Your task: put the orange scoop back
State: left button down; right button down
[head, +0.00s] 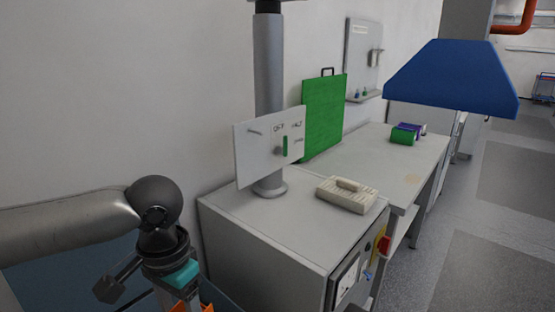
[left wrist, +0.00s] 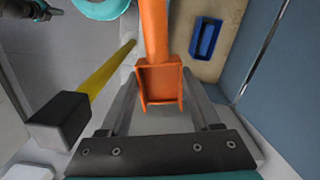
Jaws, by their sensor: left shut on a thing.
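The orange scoop (left wrist: 158,82) is in my left gripper, between its two grey fingers in the left wrist view. Its open, box-like end faces the camera and its round shaft runs up out of the picture. In the head view, my left arm comes in from the left and my wrist points down at the bottom edge. Orange parts (head: 180,308) show there below the teal band, cut off by the frame. My left fingertips are out of the head view. My right gripper is not in view.
A mallet with a black head (left wrist: 60,120) and yellow handle is beside the scoop. A blue tray (left wrist: 205,37) lies on a tan surface at upper right. A grey cabinet (head: 270,235) with a pole and sign stands right of my arm, a beige ribbed block (head: 346,195) on top.

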pick_arm(q)
jog(key=s+r+n, duration=0.1)
jog(key=n, duration=0.1)
jog(key=s+r+n, duration=0.1)
jog(key=s+n, duration=0.1)
jog(key=n, duration=0.1)
jog(key=shift+s+d+r+n, duration=0.1)
jog(key=shift+s+r+n, duration=0.1)
jog(key=shift+n, duration=0.1)
